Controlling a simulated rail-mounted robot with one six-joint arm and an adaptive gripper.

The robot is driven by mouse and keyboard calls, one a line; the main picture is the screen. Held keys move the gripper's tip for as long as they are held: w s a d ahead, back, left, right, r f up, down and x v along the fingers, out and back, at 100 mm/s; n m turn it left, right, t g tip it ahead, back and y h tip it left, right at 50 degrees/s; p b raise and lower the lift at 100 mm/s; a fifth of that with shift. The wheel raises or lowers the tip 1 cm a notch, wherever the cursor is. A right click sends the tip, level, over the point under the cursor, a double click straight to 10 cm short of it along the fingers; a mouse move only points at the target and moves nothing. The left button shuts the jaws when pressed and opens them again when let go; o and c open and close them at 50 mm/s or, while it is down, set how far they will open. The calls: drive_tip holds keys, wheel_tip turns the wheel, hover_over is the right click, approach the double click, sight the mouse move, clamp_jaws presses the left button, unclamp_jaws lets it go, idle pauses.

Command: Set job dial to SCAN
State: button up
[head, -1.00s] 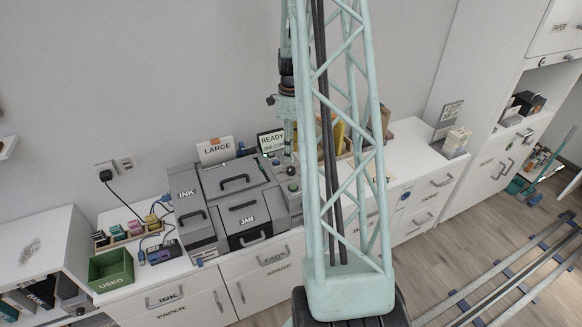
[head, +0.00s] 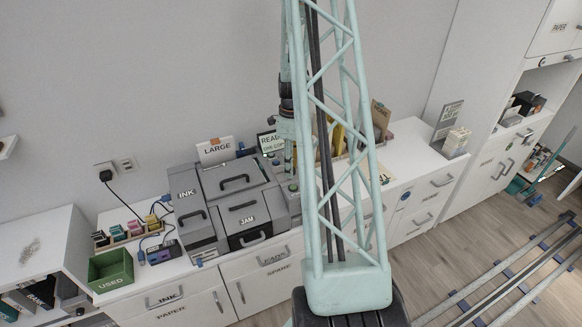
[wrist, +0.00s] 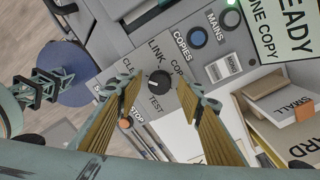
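The job dial is a dark round knob (wrist: 158,80) on the grey panel of the printer (head: 238,190), seen in the wrist view. Around it I read LINK, TEST and the partly covered labels CL and COP; no SCAN label shows. I cannot make out clearly which label the dial's mark faces. My gripper (wrist: 158,94) is open, its two ridged fingers on either side of the dial in the picture, with nothing visible between them. Whether they touch the dial I cannot tell. In the head view my arm hides the dial and fingertips.
The blue COPIES button (wrist: 204,19), MAINS button (wrist: 232,19) and READY ONE COPY screen (wrist: 283,30) lie near the dial. An orange knob (wrist: 125,123) by STOP sits near the left finger. A card tray (wrist: 285,105) is at the right.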

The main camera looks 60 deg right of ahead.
drive_tip(key=c, duration=0.8)
drive_tip(key=shift+c, duration=0.2)
